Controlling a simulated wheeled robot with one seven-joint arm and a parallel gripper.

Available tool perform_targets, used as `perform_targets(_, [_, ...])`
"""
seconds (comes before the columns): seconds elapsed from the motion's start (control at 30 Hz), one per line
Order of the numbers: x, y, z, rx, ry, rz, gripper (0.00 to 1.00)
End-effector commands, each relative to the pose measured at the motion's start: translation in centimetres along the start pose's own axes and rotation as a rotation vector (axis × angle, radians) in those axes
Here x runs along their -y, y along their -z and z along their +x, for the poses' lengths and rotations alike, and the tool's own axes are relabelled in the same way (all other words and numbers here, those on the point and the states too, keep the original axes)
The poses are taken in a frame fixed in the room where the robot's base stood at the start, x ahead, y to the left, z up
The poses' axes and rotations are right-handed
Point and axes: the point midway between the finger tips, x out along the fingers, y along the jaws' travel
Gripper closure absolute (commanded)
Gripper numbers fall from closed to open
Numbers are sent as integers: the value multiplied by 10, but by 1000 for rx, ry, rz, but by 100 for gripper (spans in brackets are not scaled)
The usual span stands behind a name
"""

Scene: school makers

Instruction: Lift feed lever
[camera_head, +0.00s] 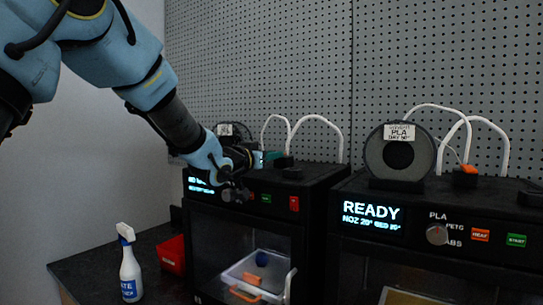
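Two dark 3D printers stand side by side. No part is plainly marked as a feed lever. A small orange part (465,169) sits on a black block on top of the right printer (345,245), where a filament strand reaches it. A teal-green part (272,155) shows on top of the left printer (313,190), close to my gripper (236,178). My gripper is in front of the left printer's upper front and hides part of its display and knob. The fingers are small and dark, so I cannot tell whether they are open or touching anything.
A filament spool (372,153) stands on the right printer, whose display reads READY. White tubes (322,117) arch above both printers. A spray bottle (130,270) and a red bin (172,254) stand on the dark counter (85,268) at left. A pegboard (285,60) is behind.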

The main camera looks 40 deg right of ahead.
Motion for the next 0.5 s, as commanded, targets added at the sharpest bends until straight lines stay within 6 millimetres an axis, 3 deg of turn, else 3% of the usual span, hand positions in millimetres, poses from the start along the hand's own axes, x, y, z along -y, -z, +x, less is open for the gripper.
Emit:
perform_targets(0.03, [0,0,0,0,0,0,80])
perform_targets(0.2, [0,0,0,0,0,0,99])
perform_targets(0.5, [0,0,0,0,0,0,100])
